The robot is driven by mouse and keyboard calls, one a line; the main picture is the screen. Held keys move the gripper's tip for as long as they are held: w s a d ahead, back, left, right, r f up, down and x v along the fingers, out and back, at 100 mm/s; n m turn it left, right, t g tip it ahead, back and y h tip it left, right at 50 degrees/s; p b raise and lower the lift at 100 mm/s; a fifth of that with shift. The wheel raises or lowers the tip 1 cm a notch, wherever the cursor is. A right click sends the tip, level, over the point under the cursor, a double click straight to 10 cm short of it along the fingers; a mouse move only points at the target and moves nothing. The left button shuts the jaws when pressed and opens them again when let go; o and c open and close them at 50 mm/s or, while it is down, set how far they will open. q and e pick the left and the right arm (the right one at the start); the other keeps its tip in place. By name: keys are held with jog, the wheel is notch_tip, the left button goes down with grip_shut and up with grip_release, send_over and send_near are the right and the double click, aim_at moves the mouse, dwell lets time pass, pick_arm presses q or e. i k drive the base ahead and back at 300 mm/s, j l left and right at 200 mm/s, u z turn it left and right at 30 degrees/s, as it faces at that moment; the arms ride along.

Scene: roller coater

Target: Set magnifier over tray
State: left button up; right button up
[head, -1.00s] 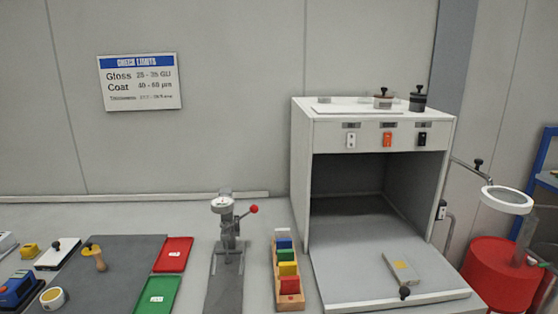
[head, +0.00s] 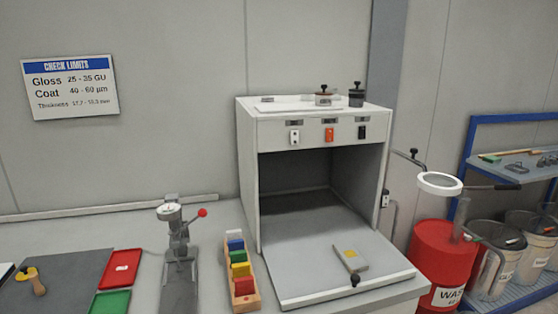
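The magnifier (head: 440,184) is a white-rimmed ring on a jointed arm at the right side of the white cabinet (head: 248,180). It hangs above the red waste bin, off to the right of the cabinet. A dark bar extends right from the ring. A red tray (head: 121,268) and a green tray (head: 110,302) lie on the bench at left. Neither of my grippers is in view.
The red waste bin (head: 435,265) stands right of the bench. A blue shelf rack (head: 540,120) with grey bins is at far right. A gauge stand (head: 180,250) and a wooden box of coloured cards (head: 243,290) stand left of the cabinet.

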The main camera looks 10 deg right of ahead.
aim_at(425, 176)
jog(key=z, duration=1.25)
